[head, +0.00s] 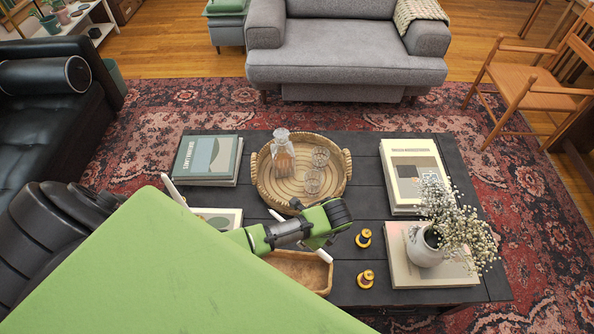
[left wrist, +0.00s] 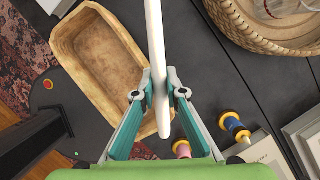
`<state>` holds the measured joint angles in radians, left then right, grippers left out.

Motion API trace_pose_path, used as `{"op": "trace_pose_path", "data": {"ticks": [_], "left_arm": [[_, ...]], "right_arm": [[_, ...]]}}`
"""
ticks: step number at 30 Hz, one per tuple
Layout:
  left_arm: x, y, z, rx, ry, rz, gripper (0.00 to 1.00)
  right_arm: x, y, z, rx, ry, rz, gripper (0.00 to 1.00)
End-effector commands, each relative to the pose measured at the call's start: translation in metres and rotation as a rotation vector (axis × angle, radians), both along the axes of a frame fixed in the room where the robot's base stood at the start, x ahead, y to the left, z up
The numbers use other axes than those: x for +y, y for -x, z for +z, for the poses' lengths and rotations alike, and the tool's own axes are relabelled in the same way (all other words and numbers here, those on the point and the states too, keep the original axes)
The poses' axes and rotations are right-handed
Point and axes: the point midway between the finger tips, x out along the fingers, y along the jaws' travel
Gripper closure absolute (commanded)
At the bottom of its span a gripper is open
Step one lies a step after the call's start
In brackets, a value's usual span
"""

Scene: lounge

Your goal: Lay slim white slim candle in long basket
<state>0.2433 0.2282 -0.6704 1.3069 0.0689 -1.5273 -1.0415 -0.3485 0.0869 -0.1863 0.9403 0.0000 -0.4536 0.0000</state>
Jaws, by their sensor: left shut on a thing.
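A slim white candle (left wrist: 156,62) is held between the two fingertips of my left gripper (left wrist: 161,95). In the left wrist view it runs lengthwise up the picture, past the right side of the long basket (left wrist: 62,55). In the head view the left gripper (head: 300,233) is over the table beside the basket, and the candle's ends (head: 324,256) show on either side of it. The long basket (head: 318,288) is tan, shallow and looks empty. My green body part hides its left portion in the head view. My right gripper is not in view.
A round wicker tray (head: 262,200) with a decanter (head: 283,152) and glasses stands behind. Books (head: 415,205) and a flower vase (head: 424,247) are to the right. Two small spool-shaped holders (left wrist: 235,127) show near the gripper.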

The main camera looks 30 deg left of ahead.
Motion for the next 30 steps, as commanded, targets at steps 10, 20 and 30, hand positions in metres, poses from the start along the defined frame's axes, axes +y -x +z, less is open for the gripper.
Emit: {"op": "trace_pose_path", "data": {"ticks": [10, 20, 30], "left_arm": [[-0.004, 0.053, 0.017, -0.047, 0.273, 0.470, 1.00], [-0.006, 0.058, 0.008, -0.063, 0.304, 0.527, 1.00], [-0.006, 0.058, -0.022, -0.063, 0.303, 0.525, 1.00]], "right_arm": [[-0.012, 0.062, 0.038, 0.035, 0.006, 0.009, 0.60], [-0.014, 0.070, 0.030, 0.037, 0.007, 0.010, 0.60], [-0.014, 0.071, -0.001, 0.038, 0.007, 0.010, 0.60]]}}
